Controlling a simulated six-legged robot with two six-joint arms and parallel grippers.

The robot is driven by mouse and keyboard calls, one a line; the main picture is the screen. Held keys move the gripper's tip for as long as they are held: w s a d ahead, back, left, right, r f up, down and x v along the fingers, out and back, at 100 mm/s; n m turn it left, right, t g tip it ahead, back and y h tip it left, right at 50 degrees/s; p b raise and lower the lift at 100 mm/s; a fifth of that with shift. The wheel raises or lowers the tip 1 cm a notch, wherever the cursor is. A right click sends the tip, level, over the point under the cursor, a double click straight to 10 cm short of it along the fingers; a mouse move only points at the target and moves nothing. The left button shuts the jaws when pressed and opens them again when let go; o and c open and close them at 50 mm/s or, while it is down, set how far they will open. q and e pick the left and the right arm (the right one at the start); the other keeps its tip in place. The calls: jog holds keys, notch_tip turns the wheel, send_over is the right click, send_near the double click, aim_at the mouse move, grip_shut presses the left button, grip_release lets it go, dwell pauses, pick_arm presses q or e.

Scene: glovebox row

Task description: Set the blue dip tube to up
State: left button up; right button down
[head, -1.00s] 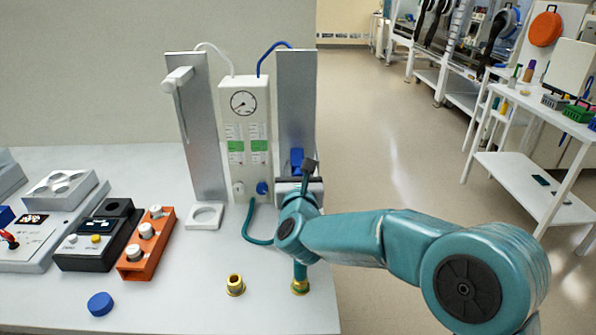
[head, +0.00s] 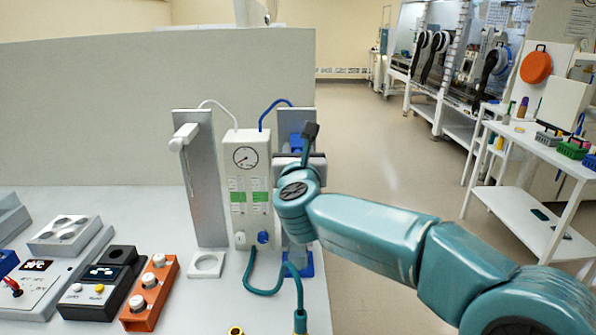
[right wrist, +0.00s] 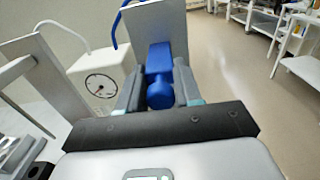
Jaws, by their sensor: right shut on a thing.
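The blue dip tube's sliding block (head: 296,143) is near the top of the right upright metal plate (head: 288,118). My right gripper (head: 300,162) is in front of that plate. In the right wrist view the blue block (right wrist: 158,58) lies against the plate, with its round blue knob (right wrist: 160,95) between my two dark fingers, which are shut on it. A blue base (head: 302,266) stands at the plate's foot, partly behind my arm. The tube itself is hidden by my arm in the head view. My left gripper is not in view.
A white gauge box (head: 247,185) stands close left of the gripper. A second plate (head: 205,185) carries a white dip-tube holder (head: 184,137). A teal hose (head: 262,291) loops on the bench below my arm. An orange block (head: 150,293) stands left. Open floor lies right.

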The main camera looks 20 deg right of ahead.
notch_tip(320, 180, up, 3)
jog(key=shift+r+p, duration=0.1)
jog(key=shift+p, duration=0.4)
jog(key=shift+r, duration=0.25)
jog(key=c, duration=0.9)
grip_release()
jog(key=shift+s+f, duration=0.2)
jog(key=b+v, duration=0.4)
jog(key=v, duration=1.2)
jog(key=shift+r, duration=0.1)
